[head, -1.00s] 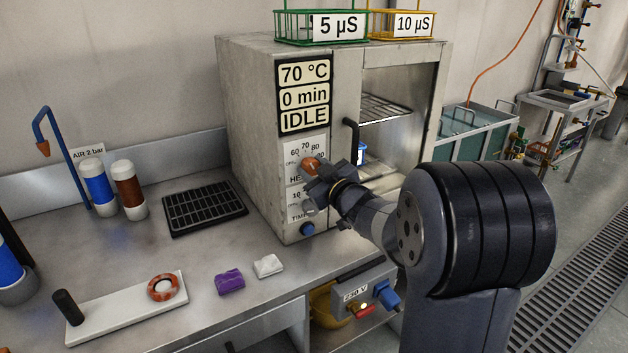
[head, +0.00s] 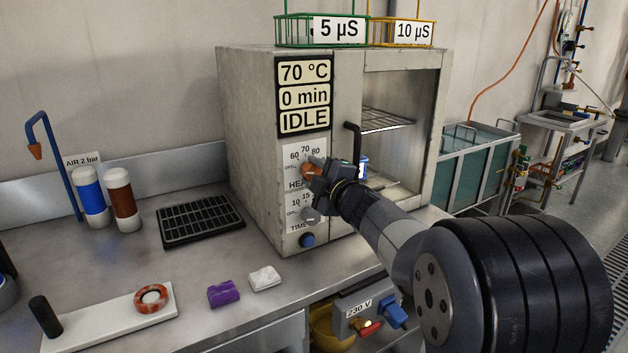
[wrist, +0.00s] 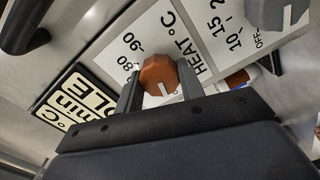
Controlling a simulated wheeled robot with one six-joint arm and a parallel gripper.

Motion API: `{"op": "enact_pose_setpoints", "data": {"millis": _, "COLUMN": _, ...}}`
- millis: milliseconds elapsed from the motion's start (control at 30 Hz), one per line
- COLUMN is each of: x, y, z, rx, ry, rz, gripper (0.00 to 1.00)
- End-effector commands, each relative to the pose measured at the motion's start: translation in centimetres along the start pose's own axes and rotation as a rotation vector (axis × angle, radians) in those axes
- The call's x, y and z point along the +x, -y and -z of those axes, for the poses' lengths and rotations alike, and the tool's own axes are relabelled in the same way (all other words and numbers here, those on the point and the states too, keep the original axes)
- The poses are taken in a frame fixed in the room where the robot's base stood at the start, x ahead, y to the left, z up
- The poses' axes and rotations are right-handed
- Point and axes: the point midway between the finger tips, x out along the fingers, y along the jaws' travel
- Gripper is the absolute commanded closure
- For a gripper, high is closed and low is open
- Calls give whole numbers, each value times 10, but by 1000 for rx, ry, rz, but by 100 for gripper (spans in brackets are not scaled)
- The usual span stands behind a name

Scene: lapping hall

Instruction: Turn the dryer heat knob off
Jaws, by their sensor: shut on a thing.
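The orange-brown heat knob (head: 308,170) is on the front panel of the grey dryer (head: 250,130), below the display reading 70 °C, 0 min, IDLE. In the wrist view the heat knob (wrist: 159,76) sits between my two dark fingers, with a white pointer line on its face. My gripper (head: 316,172) is shut on the heat knob. In the head view it hides part of the dial scale. The grey time knob (head: 311,214) is below it, with a blue button (head: 307,240) under that.
The dryer's door handle (head: 352,141) stands out just right of my gripper. The chamber beside it is open. Green (head: 293,32) and yellow (head: 378,34) baskets are on top. A black rack (head: 200,220), purple block (head: 223,293) and white block (head: 264,279) lie on the bench.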

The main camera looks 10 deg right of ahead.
Motion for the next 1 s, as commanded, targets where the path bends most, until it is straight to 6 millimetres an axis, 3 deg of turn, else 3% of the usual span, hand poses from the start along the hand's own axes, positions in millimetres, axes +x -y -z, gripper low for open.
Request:
{"op": "enact_pose_setpoints", "data": {"millis": 767, "x": 0, "y": 1, "z": 0, "rx": -100, "ry": 0, "rz": 1, "gripper": 86}}
{"op": "enact_pose_setpoints", "data": {"millis": 800, "x": 0, "y": 1, "z": 0, "rx": -100, "ry": 0, "rz": 1, "gripper": 60}}
{"op": "enact_pose_setpoints", "data": {"millis": 1000, "x": 0, "y": 0, "z": 0, "rx": -98, "ry": 0, "rz": 1, "gripper": 43}}
